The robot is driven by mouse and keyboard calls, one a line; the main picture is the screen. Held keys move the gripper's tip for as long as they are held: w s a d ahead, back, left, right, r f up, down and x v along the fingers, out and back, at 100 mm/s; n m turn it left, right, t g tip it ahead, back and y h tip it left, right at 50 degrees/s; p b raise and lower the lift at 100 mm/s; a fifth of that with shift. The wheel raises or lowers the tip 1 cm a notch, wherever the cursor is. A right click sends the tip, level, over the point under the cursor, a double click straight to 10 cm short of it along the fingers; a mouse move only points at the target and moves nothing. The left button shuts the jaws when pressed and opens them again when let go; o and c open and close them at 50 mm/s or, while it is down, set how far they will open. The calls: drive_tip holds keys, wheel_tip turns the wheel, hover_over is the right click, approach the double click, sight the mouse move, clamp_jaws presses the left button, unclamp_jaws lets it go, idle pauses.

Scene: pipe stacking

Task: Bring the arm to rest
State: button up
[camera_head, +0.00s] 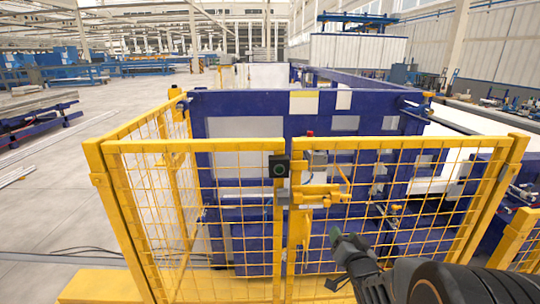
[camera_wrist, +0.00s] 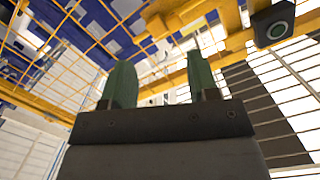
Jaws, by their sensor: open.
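My gripper (camera_head: 345,243) is in front of the yellow mesh gate at the lower right of the head view, at the end of my dark arm. In the wrist view my gripper (camera_wrist: 161,88) shows two green fingers standing apart with nothing between them. The gap between them looks out on yellow bars and mesh. From the head view I cannot tell how far the fingertips are from the mesh.
A yellow mesh fence (camera_head: 190,147) with a gate latch (camera_head: 316,196) and a black switch box (camera_head: 279,168) stands close ahead. Behind it is a blue machine frame (camera_head: 245,104). Open grey floor (camera_head: 40,215) lies to the left.

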drive_tip(key=s+f+n+g+h, duration=0.1)
drive_tip(key=s+f+g+h, duration=0.1)
drive_tip(key=s+f+g, duration=0.7)
drive_tip(key=s+a+r+n+g+y+p, duration=0.1)
drive_tip(key=s+a+r+n+g, duration=0.3)
drive_tip(key=s+a+r, duration=0.4)
drive_tip(key=shift+s+a+r+y, duration=0.15)
drive_tip(key=shift+a+r+y, duration=0.45)
drive_tip(key=shift+r, duration=0.35)
drive_tip(key=shift+c, duration=0.3)
